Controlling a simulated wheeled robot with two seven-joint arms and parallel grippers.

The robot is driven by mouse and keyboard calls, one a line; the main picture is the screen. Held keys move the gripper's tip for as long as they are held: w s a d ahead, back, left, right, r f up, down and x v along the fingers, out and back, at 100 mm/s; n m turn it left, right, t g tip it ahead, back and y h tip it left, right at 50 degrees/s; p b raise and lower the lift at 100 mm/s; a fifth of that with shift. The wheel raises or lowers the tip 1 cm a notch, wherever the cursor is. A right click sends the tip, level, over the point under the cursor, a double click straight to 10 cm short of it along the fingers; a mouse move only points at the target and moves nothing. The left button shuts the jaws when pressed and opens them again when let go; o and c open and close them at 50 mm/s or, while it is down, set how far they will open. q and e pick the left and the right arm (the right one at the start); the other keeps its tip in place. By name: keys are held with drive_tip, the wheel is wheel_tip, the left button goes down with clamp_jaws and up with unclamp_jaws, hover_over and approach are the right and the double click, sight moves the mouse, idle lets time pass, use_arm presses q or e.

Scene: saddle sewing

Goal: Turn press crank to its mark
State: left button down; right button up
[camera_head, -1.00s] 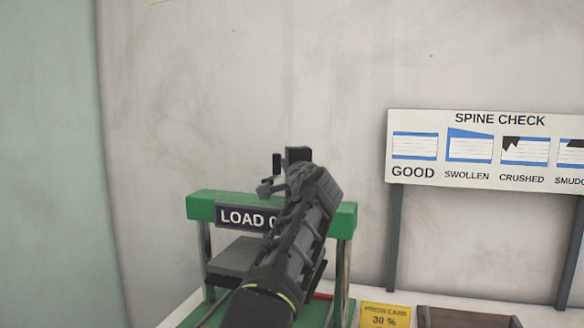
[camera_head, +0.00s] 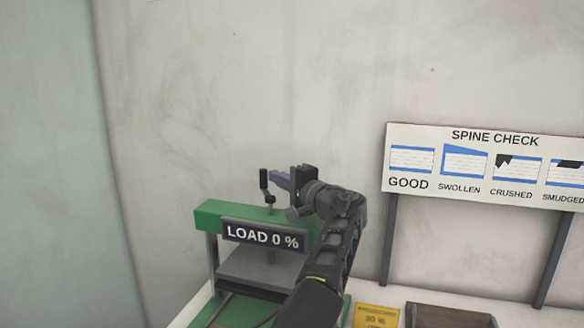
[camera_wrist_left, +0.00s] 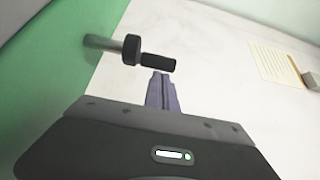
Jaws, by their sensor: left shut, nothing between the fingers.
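The press (camera_head: 210,214) has a green frame, a grey plate (camera_head: 250,268) and a sign (camera_head: 263,235) reading "LOAD 0 %". Its small crank (camera_head: 264,181) stands on the screw above the top beam, with a dark upright handle. In the left wrist view the crank's black handle (camera_wrist_left: 158,62) lies just ahead of the fingertips. My left gripper (camera_head: 277,180) is shut and empty, its purple fingers pointing at the handle from the right. The fingers also show in the left wrist view (camera_wrist_left: 161,80), close to the handle; I cannot tell if they touch it. No mark on the crank is discernible.
A yellow card (camera_head: 376,318) reading "30 %" stands right of the press, beside a brown wooden box (camera_head: 450,315). A "SPINE CHECK" board (camera_head: 490,165) on dark posts stands at the right. The wall (camera_head: 250,80) is behind.

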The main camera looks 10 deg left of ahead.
use_arm(q)
drive_tip(key=shift+s+a+f+b, duration=0.1)
drive_tip(key=shift+a+b, duration=0.15)
drive_tip(key=shift+a, duration=0.35)
drive_tip(key=shift+s+a+f+b, duration=0.1)
drive_tip(key=shift+a+b, duration=0.15)
drive_tip(key=shift+a, duration=0.35)
idle(0.7)
